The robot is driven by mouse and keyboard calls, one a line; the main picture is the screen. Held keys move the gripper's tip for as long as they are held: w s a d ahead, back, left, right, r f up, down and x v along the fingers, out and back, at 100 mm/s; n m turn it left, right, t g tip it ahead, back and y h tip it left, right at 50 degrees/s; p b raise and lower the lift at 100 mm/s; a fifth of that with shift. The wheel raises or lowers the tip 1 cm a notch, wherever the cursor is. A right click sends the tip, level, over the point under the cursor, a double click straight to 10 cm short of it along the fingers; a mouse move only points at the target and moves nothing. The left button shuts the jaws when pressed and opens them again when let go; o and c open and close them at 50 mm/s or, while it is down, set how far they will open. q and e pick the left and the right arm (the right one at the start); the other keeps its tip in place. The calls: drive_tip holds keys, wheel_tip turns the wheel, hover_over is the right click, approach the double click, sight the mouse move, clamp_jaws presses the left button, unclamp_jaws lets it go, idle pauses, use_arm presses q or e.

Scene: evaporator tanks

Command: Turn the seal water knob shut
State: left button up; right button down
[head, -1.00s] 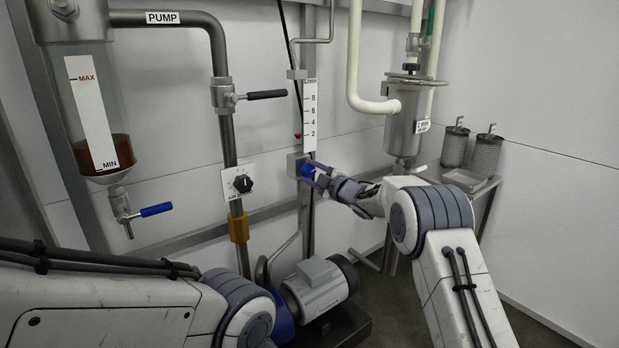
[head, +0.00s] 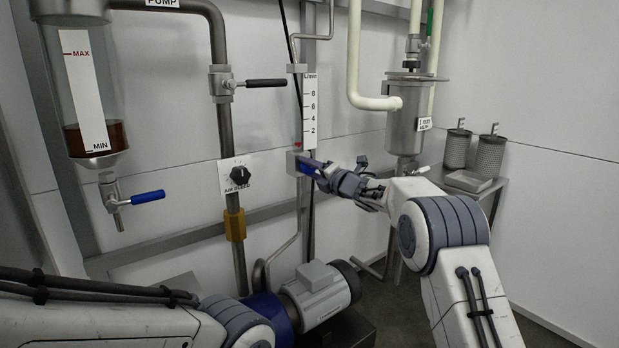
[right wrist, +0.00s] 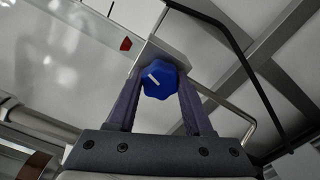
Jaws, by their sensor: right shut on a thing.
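The seal water knob is a blue lobed knob (right wrist: 158,80) with a white pointer mark, on a grey block below the flow scale. In the head view the knob (head: 308,166) is mostly hidden by my right gripper (head: 314,168). In the right wrist view the two fingers of my right gripper (right wrist: 157,92) stand on either side of the knob and are shut on it. The white mark is tilted in that view. My left arm shows at the lower left, but its gripper is out of view.
A flow scale (head: 310,110) with a red float mark rises above the knob. A black air bleed knob (head: 240,175) and a blue-handled valve (head: 148,197) are to the left. A pump motor (head: 318,290) sits below. A strainer pot (head: 408,115) hangs to the right.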

drive_tip(key=shift+a+f+n+b, duration=0.15)
drive_tip(key=shift+n+b, duration=0.4)
drive_tip(key=shift+n, duration=0.3)
drive_tip(key=shift+a+f+n+b, duration=0.1)
drive_tip(key=shift+n+b, duration=0.45)
drive_tip(key=shift+n, duration=0.3)
drive_tip(key=shift+c, duration=1.5)
unclamp_jaws()
drive_tip(key=shift+r, duration=0.1)
drive_tip(key=shift+d, duration=0.15)
drive_tip(key=shift+s+d+r, duration=0.1)
drive_tip(key=shift+s+d, duration=0.15)
drive_tip(key=shift+s, duration=0.05)
drive_tip(key=p+v, duration=0.1)
drive_tip(key=v, duration=0.8)
drive_tip(key=shift+s+d, duration=0.2)
drive_tip(key=shift+s, duration=0.15)
